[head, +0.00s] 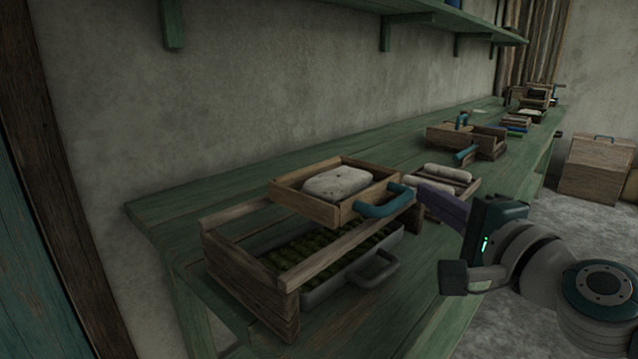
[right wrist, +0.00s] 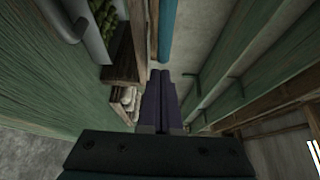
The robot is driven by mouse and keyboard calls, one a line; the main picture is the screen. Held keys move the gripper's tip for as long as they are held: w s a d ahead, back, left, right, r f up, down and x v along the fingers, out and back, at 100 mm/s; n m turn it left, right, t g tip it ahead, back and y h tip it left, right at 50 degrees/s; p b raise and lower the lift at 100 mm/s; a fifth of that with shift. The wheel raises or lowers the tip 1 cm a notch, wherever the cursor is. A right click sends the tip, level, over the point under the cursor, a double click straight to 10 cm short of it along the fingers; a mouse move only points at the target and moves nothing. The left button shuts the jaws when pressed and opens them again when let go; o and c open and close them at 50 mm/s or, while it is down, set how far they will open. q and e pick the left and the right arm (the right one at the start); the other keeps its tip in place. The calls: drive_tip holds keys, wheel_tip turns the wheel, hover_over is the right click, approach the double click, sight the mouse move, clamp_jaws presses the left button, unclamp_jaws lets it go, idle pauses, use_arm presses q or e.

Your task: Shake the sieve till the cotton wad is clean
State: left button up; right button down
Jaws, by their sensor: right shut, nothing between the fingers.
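The sieve (head: 288,202) is a shallow wooden frame with a teal handle (head: 384,207). It rests on the rails of a wooden stand (head: 335,255). The cotton wad (head: 338,183), off-white with a few dark specks, lies in it. My right gripper (head: 424,192) has purple fingers, shut and empty, just right of the handle. In the right wrist view the closed fingers (right wrist: 165,80) point towards the teal handle (right wrist: 166,30); I cannot tell whether they touch it. My left gripper is out of view.
A grey tray (head: 372,272) with dark green contents sits under the sieve. A box of pale rolls (head: 470,187) stands behind my right gripper. Further along the green bench (head: 180,208) is a wooden box (head: 487,143) with teal parts. The bench's left end is clear.

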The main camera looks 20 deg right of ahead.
sight(401, 206)
drive_tip(key=shift+a, duration=0.15)
drive_tip(key=a, duration=0.1)
drive_tip(key=s+a+p, duration=0.1)
drive_tip(key=a, duration=0.1)
drive_tip(key=s+a+p, duration=0.1)
drive_tip(key=a, duration=0.1)
drive_tip(key=shift+s+a, duration=0.1)
drive_tip(key=shift+a, duration=0.1)
drive_tip(key=shift+d, duration=0.1)
idle(0.3)
